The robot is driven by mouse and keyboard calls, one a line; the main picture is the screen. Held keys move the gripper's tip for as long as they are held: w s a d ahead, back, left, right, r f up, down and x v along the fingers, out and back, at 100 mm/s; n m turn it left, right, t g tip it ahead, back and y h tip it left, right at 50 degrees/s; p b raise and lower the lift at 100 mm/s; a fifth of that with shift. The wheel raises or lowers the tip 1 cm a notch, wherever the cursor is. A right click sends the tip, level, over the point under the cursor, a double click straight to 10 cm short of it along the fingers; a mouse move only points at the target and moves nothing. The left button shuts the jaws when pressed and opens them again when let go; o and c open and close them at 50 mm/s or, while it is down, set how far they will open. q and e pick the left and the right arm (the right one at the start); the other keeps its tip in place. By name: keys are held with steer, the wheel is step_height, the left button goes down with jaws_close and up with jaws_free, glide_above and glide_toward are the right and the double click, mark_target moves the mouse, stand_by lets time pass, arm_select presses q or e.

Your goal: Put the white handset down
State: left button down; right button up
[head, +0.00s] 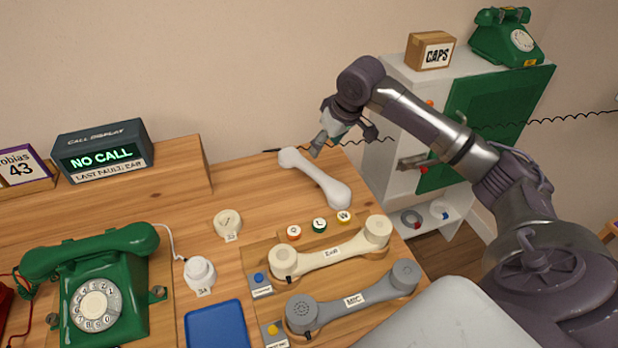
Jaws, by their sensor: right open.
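The white handset (316,178) lies on the wooden desk (235,268) near its back right edge, slanting from back left to front right. My right gripper (345,141) is open just above and behind the handset's back end. One fingertip shows close to that end; whether it touches cannot be told. No part of the handset shows between the fingers. My left gripper is not in view.
A cream handset (330,254) and a grey handset (352,300) rest in front, with small coloured buttons near them. A green dial phone (105,300) stands left, a call display (102,150) behind it. A cabinet (497,105) stands right. A black coiled cord runs behind.

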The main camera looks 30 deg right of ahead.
glide_toward(313, 168)
steer(key=x, duration=0.2)
steer(key=shift+d+f, duration=0.15)
steer(key=shift+f, duration=0.2)
steer(key=shift+x, duration=1.2)
steer(key=shift+w+f, duration=0.25)
steer(key=shift+f, duration=0.15)
steer(key=x, duration=0.5)
steer(key=shift+a, duration=0.2)
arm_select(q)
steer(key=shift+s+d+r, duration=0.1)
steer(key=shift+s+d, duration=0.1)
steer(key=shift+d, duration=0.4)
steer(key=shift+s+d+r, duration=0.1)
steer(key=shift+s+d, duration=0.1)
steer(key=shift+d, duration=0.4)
arm_select(e)
jaws_close()
